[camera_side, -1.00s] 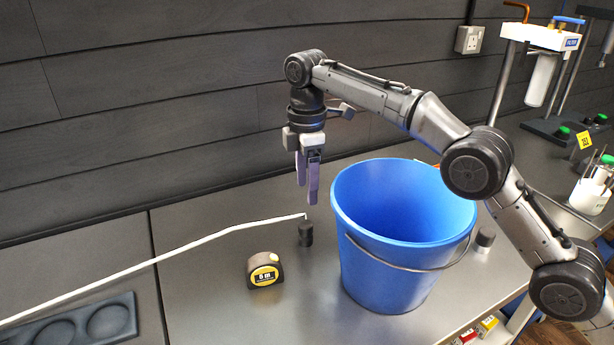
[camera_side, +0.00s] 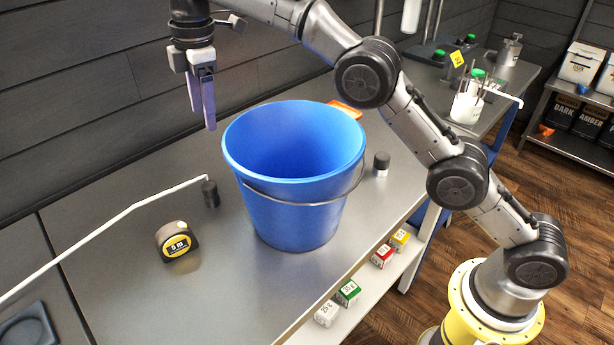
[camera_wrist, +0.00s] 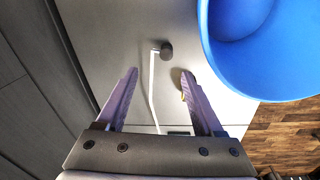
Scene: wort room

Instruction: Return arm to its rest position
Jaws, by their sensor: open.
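My gripper (camera_side: 203,100) is in the upper left of the side view, above the steel bench. Its purple fingers point down. They are apart with nothing between them, and clear of the bench. In the wrist view my gripper (camera_wrist: 158,95) shows both fingers spread. Beyond them are the black cylinder (camera_wrist: 166,49) and the white strip (camera_wrist: 152,85). My arm reaches over the blue bucket (camera_side: 293,165) from the right. The bucket stands upright on the bench, to the right of my gripper, and its visible inside looks empty.
A small black cylinder (camera_side: 210,194) stands at the end of a long white strip (camera_side: 110,222). A yellow and black tape measure (camera_side: 177,242) lies in front. A second dark cylinder (camera_side: 381,164) stands right of the bucket. Small boxes (camera_side: 348,292) sit on a lower shelf. A dark wall runs behind.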

